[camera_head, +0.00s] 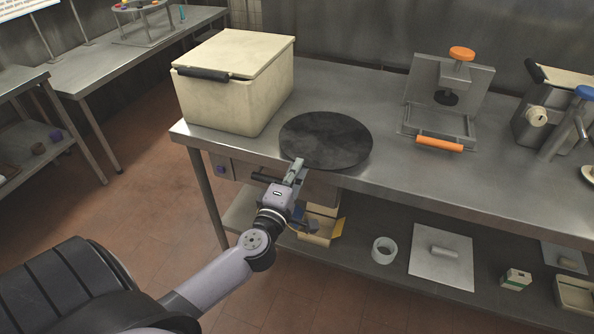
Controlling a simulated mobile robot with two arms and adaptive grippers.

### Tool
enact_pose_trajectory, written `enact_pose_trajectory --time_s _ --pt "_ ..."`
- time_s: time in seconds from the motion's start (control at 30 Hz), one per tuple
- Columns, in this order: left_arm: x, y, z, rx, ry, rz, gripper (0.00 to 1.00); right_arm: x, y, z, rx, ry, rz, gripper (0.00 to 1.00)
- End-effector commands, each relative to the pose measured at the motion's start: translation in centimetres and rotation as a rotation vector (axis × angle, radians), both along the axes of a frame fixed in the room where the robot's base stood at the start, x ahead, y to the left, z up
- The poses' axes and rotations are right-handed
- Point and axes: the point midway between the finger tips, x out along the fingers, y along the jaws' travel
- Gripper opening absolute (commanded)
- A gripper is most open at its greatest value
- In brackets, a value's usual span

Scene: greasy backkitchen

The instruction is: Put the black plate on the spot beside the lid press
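The black plate (328,138) is a round dark disc at the front edge of the steel table, right of a cream box. My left gripper (298,168) is at the plate's front left rim, with a finger overlapping the rim in the picture. The other finger is not clear, so I cannot tell whether it is shut on the plate. The lid press (441,84), a grey frame with an orange knob and orange front handle, stands farther right. My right gripper is not in view.
The cream lidded box (225,92) stands left of the plate. Bare steel tabletop (388,118) lies between plate and press. The lower shelf (340,248) holds a tape roll and small boxes.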

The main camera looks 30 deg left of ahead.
Motion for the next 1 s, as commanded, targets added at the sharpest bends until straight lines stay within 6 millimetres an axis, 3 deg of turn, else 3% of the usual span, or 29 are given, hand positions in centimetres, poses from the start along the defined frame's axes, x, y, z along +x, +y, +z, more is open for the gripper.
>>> enact_pose_trajectory --time_s 0.13,0.47,0.8,1.0 --pt "0.0 0.0 -0.2 0.0 -0.001 0.0 0.0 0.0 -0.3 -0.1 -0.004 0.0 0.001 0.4" --pt "0.0 0.0 -0.2 0.0 0.0 0.0 0.25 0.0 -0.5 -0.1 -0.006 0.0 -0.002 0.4" --pt "-0.1 0.0 0.1 0.0 0.0 0.0 0.25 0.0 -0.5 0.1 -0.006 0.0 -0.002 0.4" --pt "-3.0 -0.7 -0.4 -0.001 0.004 -0.001 0.25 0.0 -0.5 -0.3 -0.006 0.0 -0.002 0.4"
